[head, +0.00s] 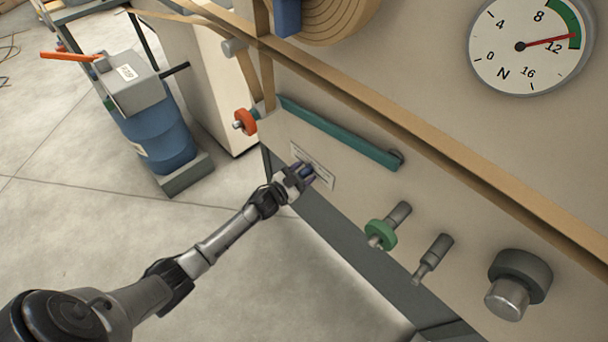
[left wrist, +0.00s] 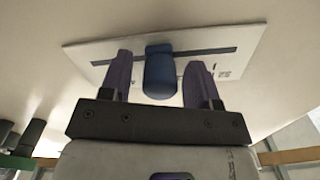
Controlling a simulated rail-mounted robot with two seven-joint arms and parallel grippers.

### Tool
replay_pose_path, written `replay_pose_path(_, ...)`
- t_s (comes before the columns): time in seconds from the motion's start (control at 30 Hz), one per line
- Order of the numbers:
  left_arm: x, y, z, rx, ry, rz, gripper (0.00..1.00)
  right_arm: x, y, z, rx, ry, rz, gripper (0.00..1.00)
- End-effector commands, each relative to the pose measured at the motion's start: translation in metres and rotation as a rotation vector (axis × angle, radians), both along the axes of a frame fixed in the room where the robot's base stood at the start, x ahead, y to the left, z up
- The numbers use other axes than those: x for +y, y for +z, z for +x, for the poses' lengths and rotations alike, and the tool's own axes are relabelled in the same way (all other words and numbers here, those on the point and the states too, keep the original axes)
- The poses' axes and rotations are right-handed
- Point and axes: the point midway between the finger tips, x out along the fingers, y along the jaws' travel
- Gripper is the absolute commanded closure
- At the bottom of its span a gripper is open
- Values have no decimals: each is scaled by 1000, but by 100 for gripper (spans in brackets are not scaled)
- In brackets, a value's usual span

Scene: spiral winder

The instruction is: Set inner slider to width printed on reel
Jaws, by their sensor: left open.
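A blue slider knob (left wrist: 160,76) sits in a dark slot on a white scale plate (left wrist: 92,56) in the left wrist view. In the head view the plate (head: 322,172) is fixed low on the beige machine front. My left gripper (left wrist: 160,64) is open, with its purple fingers on either side of the knob and a visible gap on each side. In the head view my left gripper (head: 300,174) covers part of the plate. Most scale marks are hidden or too small to read. My right gripper does not show.
A teal bar (head: 340,135) and a red knob (head: 245,121) are above the plate. A green knob (head: 381,234) and a large dark knob (head: 520,275) are to its right. A tan strip runs across the panel below a round gauge (head: 520,70). A blue drum (head: 160,140) stands left.

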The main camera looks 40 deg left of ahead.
Motion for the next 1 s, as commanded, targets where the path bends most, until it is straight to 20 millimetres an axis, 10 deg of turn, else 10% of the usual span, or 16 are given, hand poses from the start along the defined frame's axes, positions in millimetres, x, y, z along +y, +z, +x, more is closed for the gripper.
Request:
replay_pose_path(0.33, 0, 0, 2, 0, 0, 0, 44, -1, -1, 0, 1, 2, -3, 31)
replay_pose_path(1.0, 0, 0, 2, 0, 0, 1, 100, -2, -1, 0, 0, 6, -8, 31)
